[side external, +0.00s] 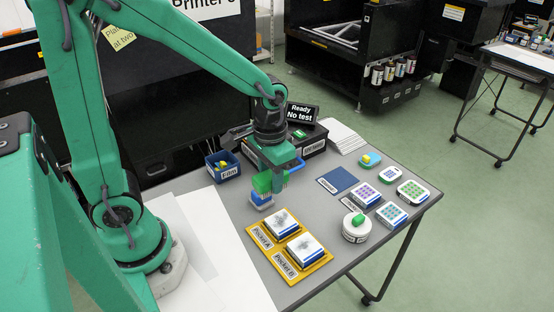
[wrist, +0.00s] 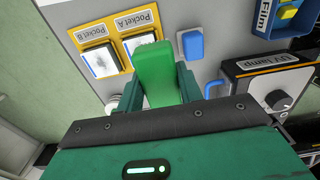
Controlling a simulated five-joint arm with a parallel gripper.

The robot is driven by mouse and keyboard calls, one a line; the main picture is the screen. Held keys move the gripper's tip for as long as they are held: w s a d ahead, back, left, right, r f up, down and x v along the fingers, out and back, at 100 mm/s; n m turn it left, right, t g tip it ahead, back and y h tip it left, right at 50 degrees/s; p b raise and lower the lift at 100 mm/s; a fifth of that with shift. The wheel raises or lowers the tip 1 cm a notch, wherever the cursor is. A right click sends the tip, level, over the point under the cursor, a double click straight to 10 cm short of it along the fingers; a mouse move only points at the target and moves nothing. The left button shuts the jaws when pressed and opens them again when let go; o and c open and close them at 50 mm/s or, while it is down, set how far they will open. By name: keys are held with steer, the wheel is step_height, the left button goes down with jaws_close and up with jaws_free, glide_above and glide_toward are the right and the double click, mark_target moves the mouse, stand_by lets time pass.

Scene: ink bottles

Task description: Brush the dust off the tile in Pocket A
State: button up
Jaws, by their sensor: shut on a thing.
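The yellow tray (side external: 256,243) has two labelled pockets, each with a white-topped tile. The Pocket A tile (side external: 281,222) has grey specks on top, as does the Pocket B tile (side external: 305,248). In the wrist view the Pocket A tile (wrist: 138,41) is partly covered by the green handle, and the Pocket B tile (wrist: 101,60) shows its marks. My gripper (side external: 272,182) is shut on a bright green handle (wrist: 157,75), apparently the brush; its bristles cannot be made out. It is above and behind the tray, apart from both tiles.
A blue block (wrist: 192,45) on a grey base is just below the gripper. A blue Film bin (side external: 222,165) and the black UV lamp box (wrist: 270,85) are behind. A round white pot (side external: 355,228), a blue pad (side external: 338,180) and several small tiles stand right.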

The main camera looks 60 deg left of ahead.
mark_target(288, 230)
steer(key=shift+d+f, duration=0.1)
steer(key=shift+f, duration=0.05)
steer(key=shift+f, duration=2.9)
steer(key=shift+f, duration=1)
steer(key=shift+d, duration=0.15)
steer(key=shift+d+r, duration=0.15)
steer(key=shift+d, duration=1.35)
steer(key=shift+d, duration=1.7)
steer(key=shift+f, duration=0.25)
steer(key=shift+c, duration=0.4)
steer(key=shift+a, duration=0.15)
